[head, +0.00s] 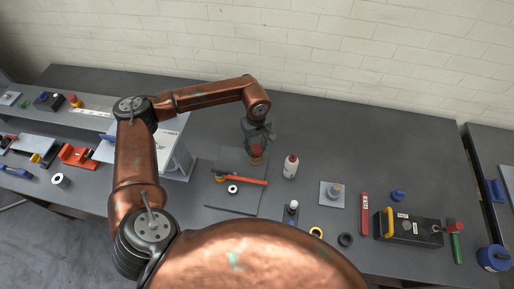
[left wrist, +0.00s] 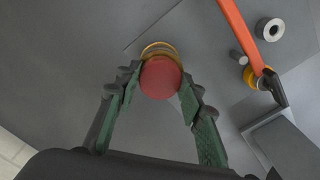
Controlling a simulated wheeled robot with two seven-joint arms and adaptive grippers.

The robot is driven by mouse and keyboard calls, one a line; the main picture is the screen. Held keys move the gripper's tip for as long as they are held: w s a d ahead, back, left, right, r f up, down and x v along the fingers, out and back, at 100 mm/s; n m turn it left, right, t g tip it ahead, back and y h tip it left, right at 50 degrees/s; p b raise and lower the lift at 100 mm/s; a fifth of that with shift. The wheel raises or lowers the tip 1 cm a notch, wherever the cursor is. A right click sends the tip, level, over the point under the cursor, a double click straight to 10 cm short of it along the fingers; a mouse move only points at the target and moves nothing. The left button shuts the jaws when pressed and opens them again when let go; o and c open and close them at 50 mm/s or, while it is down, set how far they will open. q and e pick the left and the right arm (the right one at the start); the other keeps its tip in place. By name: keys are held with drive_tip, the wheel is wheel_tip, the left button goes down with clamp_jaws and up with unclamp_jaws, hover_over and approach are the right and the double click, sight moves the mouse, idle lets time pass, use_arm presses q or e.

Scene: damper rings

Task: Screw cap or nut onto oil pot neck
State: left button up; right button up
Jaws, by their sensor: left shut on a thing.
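A round red cap (left wrist: 161,77) sits between the two green fingers of my left gripper (left wrist: 158,82) in the left wrist view. A brass-yellow rim (left wrist: 160,48) shows around and behind the cap; I cannot tell whether the cap is threaded on it. In the head view my left gripper (head: 257,138) reaches down from above, shut on the red cap (head: 257,150), with a brownish body below it at the far part of a grey plate (head: 228,159). The gripper hides part of the pot. My right gripper is not in view.
A white bottle with a red top (head: 290,168) stands to the right. A red bar (head: 364,214) and a dark box (head: 410,229) are farther right. The table behind is clear.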

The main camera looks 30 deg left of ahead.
use_arm(q)
drive_tip(key=m+b, duration=0.1)
drive_tip(key=m, duration=0.1)
drive_tip(key=shift+w+m, duration=0.1)
drive_tip(key=shift+m, duration=0.3)
drive_tip(key=shift+f+m+b, duration=0.1)
drive_tip(key=shift+m+b, duration=0.8)
drive_tip(key=shift+b, duration=0.05)
drive_tip(key=shift+m+b, duration=0.3)
drive_tip(key=shift+m, duration=0.3)
drive_tip(key=shift+r, duration=0.2)
drive_tip(key=o, duration=1.4)
drive_tip(key=shift+f, duration=0.1)
drive_tip(key=shift+r+p, duration=1.15)
drive_tip(key=shift+r, duration=1.35)
drive_tip(key=shift+c, duration=0.2)
